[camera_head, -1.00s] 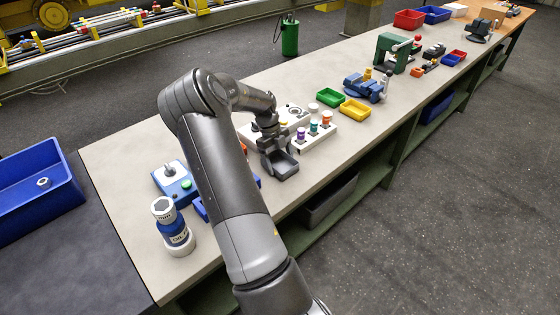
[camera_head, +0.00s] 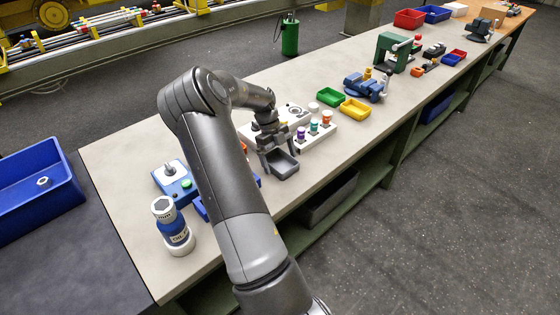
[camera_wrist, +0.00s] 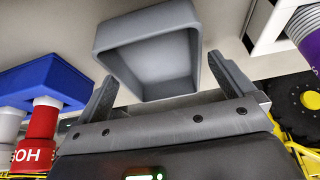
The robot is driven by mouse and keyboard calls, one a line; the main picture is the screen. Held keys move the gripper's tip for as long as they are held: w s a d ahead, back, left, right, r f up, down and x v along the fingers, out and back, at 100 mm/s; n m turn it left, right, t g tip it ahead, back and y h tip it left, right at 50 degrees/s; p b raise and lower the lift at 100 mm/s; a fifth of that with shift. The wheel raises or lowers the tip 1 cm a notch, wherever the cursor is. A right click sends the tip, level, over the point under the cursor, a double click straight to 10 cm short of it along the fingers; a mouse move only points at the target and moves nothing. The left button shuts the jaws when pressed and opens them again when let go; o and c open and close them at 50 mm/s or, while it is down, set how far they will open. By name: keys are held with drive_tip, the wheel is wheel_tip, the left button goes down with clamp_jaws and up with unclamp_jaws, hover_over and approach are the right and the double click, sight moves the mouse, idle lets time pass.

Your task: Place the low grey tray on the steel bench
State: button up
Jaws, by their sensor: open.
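The low grey tray (camera_head: 285,166) lies on the light top of the steel bench (camera_head: 350,135), toward its front side. It looks upright and seems to rest on the surface. My gripper (camera_head: 277,159) is just beside and above the tray, with its fingers spread apart. In the wrist view, the tray (camera_wrist: 155,55) appears between and beyond the two open fingers (camera_wrist: 161,72), with its hollow visible. A gap shows between the tray wall and each finger, though I cannot tell whether either still touches.
A white holder with coloured-capped bottles (camera_head: 315,130) stands close behind the tray. Green (camera_head: 331,97) and yellow (camera_head: 355,109) bins lie farther right. A blue device (camera_head: 175,182) and blue-white bottle (camera_head: 172,225) stand left. Bench surface right of the tray is clear.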

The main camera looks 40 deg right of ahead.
drive_tip(key=v, duration=1.1)
drive_tip(key=s+a+r+n+t, duration=0.3)
drive_tip(key=a+r+n, duration=0.6)
drive_tip(key=a+n, duration=0.15)
drive_tip(key=s+a+r+n+t, duration=0.2)
drive_tip(key=s+a+r+n, duration=0.2)
drive_tip(key=s+a+n, duration=0.35)
drive_tip(key=s+a+r+n+t, duration=0.2)
drive_tip(key=s+a+r+n, duration=0.25)
drive_tip(key=a+n, duration=0.5)
drive_tip(key=s+a+f+n+t, duration=0.2)
drive_tip(key=s+a+n+t, duration=0.1)
drive_tip(key=s+a+n, duration=0.5)
drive_tip(key=shift+s+a, duration=0.5)
drive_tip(key=shift+s, duration=0.05)
drive_tip(key=shift+n, duration=0.25)
